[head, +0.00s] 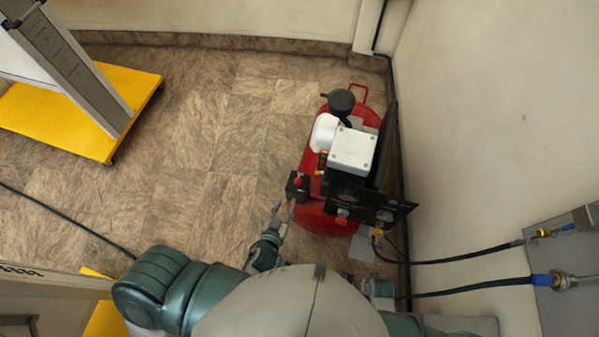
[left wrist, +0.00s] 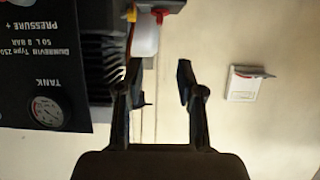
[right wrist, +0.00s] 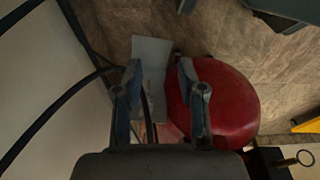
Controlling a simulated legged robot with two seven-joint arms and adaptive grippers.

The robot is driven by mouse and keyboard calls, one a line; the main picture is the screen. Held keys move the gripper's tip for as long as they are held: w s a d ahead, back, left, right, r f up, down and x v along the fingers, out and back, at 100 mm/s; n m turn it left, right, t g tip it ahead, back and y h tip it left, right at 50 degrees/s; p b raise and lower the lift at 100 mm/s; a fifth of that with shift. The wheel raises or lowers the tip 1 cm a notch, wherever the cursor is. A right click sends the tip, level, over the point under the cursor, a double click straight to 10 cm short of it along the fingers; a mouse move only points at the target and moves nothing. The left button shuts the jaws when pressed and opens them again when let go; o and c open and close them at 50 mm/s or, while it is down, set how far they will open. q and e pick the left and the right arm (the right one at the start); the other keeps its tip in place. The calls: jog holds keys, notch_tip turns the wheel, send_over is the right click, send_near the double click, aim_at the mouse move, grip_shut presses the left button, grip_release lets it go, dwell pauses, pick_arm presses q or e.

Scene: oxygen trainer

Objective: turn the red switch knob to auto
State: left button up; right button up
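My right gripper (right wrist: 161,70) is open and empty beside the red tank (right wrist: 222,105). The knob's setting is too small to read.
A black panel with a TANK gauge (left wrist: 46,111) stands left in the left wrist view. A white box (head: 352,151) tops the compressor. Hoses (head: 460,259) run to the wall at right. A yellow-based stand (head: 60,115) is far left. Floor left of the compressor is clear.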

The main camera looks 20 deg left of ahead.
aim_at(299, 177)
pick_arm(q)
jog(key=b+x, duration=0.1)
jog(key=x, duration=1.4)
jog(key=shift+d+f+b, duration=0.15)
jog(key=shift+f+b, duration=0.05)
jog(key=shift+b, duration=0.2)
jog(key=shift+w, duration=0.3)
pick_arm(e)
jog(key=r, duration=0.2)
jog(key=w+r, duration=0.1)
jog(key=r, duration=0.2)
jog(key=shift+w, duration=0.1)
pick_arm(q)
grip_shut()
